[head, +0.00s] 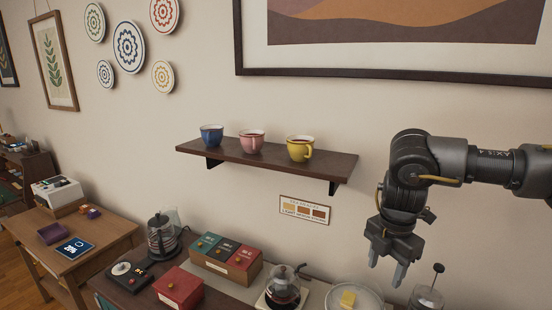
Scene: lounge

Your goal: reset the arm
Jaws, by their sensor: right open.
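My right gripper (386,272) hangs from the arm that comes in from the right. Its fingers point down, apart and empty, above the right part of the counter. It is to the right of the wall shelf and higher than the white plate (366,299). My left gripper does not show in the head view.
The wall shelf (325,164) holds a blue cup (211,135), a pink cup (252,141) and a yellow cup (299,149). Below stand a red box (179,289), a tea box, a glass pot (283,287) and a French press (427,297). A wooden side table (105,247) is at left.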

